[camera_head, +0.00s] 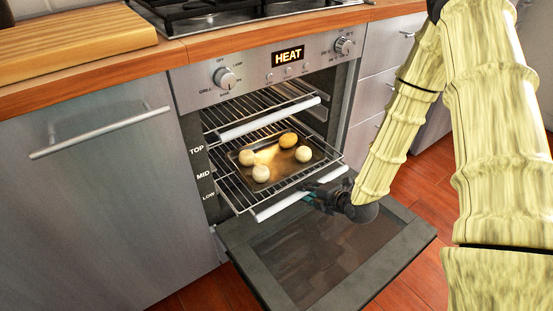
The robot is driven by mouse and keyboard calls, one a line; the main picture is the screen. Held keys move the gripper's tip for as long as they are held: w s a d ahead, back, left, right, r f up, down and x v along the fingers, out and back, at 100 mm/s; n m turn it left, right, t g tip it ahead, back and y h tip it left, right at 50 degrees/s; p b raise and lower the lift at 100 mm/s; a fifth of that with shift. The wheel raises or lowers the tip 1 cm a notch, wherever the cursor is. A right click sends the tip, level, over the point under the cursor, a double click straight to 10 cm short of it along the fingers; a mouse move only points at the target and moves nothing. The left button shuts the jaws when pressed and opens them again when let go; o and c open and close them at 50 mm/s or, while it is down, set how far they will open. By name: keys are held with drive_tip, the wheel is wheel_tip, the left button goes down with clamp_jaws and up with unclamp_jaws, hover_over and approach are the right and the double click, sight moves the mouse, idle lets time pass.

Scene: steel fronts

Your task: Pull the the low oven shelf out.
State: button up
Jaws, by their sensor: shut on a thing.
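The lower oven shelf, a wire rack (237,194) with a white front bar, sticks out of the oven over the opened door. A metal tray (262,173) lies on it with several round, pale to golden pieces. My gripper (312,197) is at the right part of the white bar and shut on it. The fingertips are small and dark, so the exact contact is hard to see. The labels TOP, MID and LOW (208,196) run down the oven's left edge.
An upper wire rack (245,108) with its own white bar also sticks out a little, above the tray. The oven door (335,258) hangs open below, over the red floor. A cabinet (85,185) with a bar handle stands at left, drawers (376,88) at right.

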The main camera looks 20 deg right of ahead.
drive_tip(key=shift+s+d+p, duration=0.5)
drive_tip(key=shift+s+d, duration=0.8)
drive_tip(key=shift+s, duration=2.25)
drive_tip(key=shift+s+d+p, duration=0.5)
drive_tip(key=shift+s+d, duration=0.8)
drive_tip(key=shift+s, duration=2.2)
drive_tip(key=shift+s+d+p, duration=0.5)
drive_tip(key=shift+s+d, duration=0.8)
drive_tip(key=shift+s, duration=2.25)
drive_tip(key=o, duration=0.9)
drive_tip(key=shift+s+d+p, duration=0.35)
drive_tip(key=shift+s, duration=0.6)
drive_tip(key=shift+s+d+p, duration=0.3)
drive_tip(key=shift+s, duration=0.6)
drive_tip(key=shift+s+d+p, duration=0.35)
drive_tip(key=shift+s, duration=0.6)
